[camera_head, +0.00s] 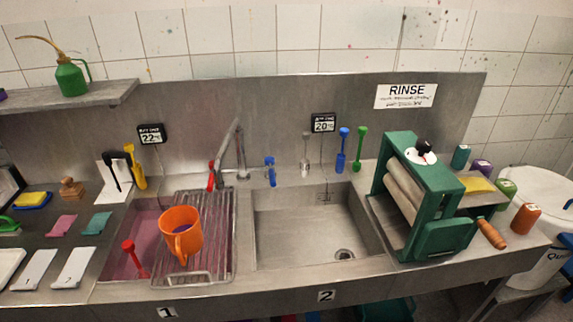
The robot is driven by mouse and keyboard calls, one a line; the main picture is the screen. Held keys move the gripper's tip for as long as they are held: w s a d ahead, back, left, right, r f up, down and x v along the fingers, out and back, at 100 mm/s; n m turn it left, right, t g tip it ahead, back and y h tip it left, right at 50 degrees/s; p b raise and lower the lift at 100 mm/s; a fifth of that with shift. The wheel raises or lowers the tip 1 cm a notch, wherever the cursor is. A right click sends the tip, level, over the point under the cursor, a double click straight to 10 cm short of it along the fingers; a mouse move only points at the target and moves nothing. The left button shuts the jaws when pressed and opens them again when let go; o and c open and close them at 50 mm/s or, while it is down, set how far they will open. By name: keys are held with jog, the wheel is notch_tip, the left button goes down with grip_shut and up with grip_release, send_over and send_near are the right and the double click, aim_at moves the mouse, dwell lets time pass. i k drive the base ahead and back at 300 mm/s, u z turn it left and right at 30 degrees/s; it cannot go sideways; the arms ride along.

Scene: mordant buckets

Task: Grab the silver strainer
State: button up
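A slim silver-grey upright utensil (305,156) stands at the back rim of the right sink, against the steel splashback. It looks like the silver strainer, but it is too small to make out its head clearly. A round metal drain fitting (344,254) sits in the floor of the right sink (290,225). My gripper is not in view.
A blue utensil (342,150) and a green one (361,148) stand right of the silver one. The tap (240,150) and a blue tap handle (270,172) are left of it. A green roller press (435,215) stands right of the sink. An orange jug (181,232) sits on a wire rack.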

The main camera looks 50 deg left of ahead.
aim_at(306, 135)
jog(key=u, duration=1.15)
jog(key=i, duration=0.15)
jog(key=u, duration=0.35)
